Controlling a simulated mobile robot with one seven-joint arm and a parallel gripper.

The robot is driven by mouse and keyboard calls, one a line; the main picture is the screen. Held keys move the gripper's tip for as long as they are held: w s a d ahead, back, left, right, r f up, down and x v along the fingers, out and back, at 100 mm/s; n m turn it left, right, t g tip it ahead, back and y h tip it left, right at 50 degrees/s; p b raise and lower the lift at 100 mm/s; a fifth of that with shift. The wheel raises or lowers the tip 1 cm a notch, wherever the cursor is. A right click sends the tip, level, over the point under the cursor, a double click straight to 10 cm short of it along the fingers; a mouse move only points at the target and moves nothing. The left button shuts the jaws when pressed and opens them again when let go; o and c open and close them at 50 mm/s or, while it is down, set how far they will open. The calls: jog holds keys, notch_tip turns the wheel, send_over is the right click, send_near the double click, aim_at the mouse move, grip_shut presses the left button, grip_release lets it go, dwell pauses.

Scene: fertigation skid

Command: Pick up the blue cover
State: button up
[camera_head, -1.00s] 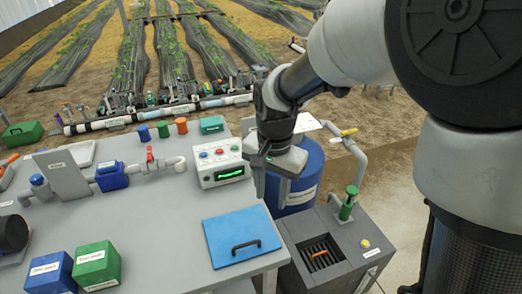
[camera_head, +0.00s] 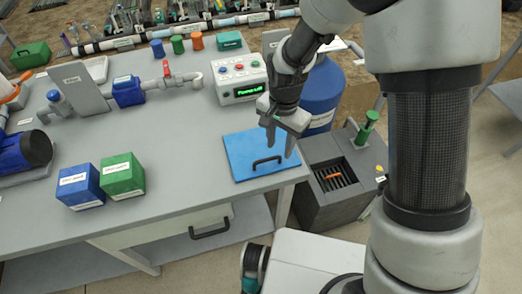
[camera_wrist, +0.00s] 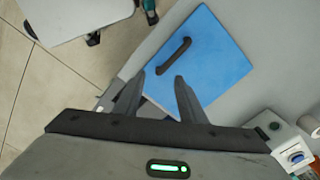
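The blue cover (camera_head: 247,152) is a flat blue panel with a black bar handle (camera_head: 267,161). It lies flat on the grey table near its right front corner. My gripper (camera_head: 282,146) is above the cover's right part, fingers pointing down and spread apart, with nothing between them. In the wrist view the cover (camera_wrist: 215,65) lies beyond the fingertips, and its handle (camera_wrist: 174,56) is ahead of the open gripper (camera_wrist: 162,80). The fingers are apart from the handle.
A control box (camera_head: 238,79) with a green display stands behind the cover. Blue (camera_head: 80,186) and green (camera_head: 122,176) boxes stand to its left. A grey unit with a slotted opening (camera_head: 334,176) is at the right, beside a blue drum (camera_head: 322,92). The tabletop around the cover's left is clear.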

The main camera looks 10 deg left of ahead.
jog(key=f, duration=0.5)
jog(key=shift+w+f, duration=0.2)
jog(key=shift+f, duration=0.2)
grip_shut()
